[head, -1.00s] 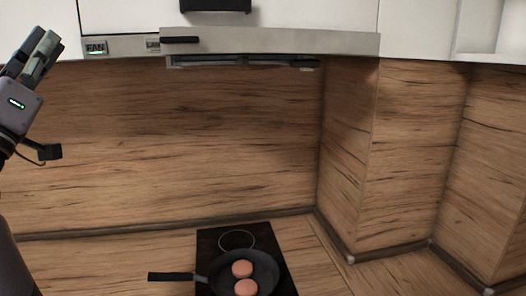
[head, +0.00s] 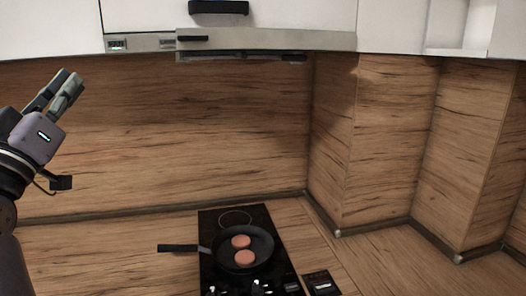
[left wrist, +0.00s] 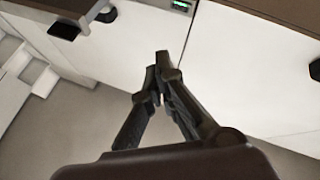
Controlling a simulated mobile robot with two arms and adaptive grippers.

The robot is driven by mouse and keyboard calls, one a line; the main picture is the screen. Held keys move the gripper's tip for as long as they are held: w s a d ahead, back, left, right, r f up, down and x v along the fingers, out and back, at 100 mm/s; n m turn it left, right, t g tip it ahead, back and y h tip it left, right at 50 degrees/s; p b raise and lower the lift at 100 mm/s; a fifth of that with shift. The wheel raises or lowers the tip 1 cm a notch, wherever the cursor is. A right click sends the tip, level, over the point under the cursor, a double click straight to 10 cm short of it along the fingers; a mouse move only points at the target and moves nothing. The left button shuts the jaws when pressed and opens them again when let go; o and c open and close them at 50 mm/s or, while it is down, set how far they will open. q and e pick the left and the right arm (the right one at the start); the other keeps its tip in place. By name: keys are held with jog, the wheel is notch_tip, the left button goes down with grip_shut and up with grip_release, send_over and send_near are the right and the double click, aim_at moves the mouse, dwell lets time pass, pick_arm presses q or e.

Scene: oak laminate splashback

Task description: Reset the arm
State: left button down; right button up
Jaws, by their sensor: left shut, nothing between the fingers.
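My left gripper (head: 68,88) is raised at the left of the head view, in front of the wood splashback, with its fingers pointing up and to the right. It is shut and empty. In the left wrist view its two dark fingers (left wrist: 158,72) come together at the tips, with white cabinet fronts beyond them. It touches nothing that I can see. My right gripper is not in view.
A black hob (head: 207,226) on the wood counter holds a dark pan (head: 264,243) with two round reddish-brown patties (head: 241,242). The pan handle points left. A range hood (head: 270,41) and white cabinets (head: 300,14) run above. Counter left of the hob is clear.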

pick_arm(q)
jog(key=d+f+m+g, duration=0.15)
jog(key=f+g, duration=0.25)
jog(key=f, duration=0.9)
jog(key=d+f+g+y, duration=0.1)
jog(key=d+f+g, duration=0.2)
jog(key=f, duration=1)
jog(key=d+f+m+g, duration=0.15)
jog(key=f+g, duration=0.25)
jog(key=f, duration=0.8)
jog(key=s+d+f+m+g+y, duration=0.15)
jog(key=s+f+g, duration=0.35)
jog(key=s+f, duration=0.75)
jog(key=s+d+f+g+h, duration=0.1)
jog(key=s+d+f+g, duration=0.3)
jog(key=s+f, duration=0.9)
jog(key=s+a+f+g, duration=0.1)
jog(key=s+f+g, duration=0.15)
jog(key=f, duration=2.25)
jog(key=s+a+f, duration=0.3)
jog(key=s+f, duration=1.3)
jog(key=s, duration=0.1)
jog(key=shift+s+f+g+y, duration=0.25)
jog(key=shift+g+y, duration=0.1)
jog(key=shift+g, duration=0.1)
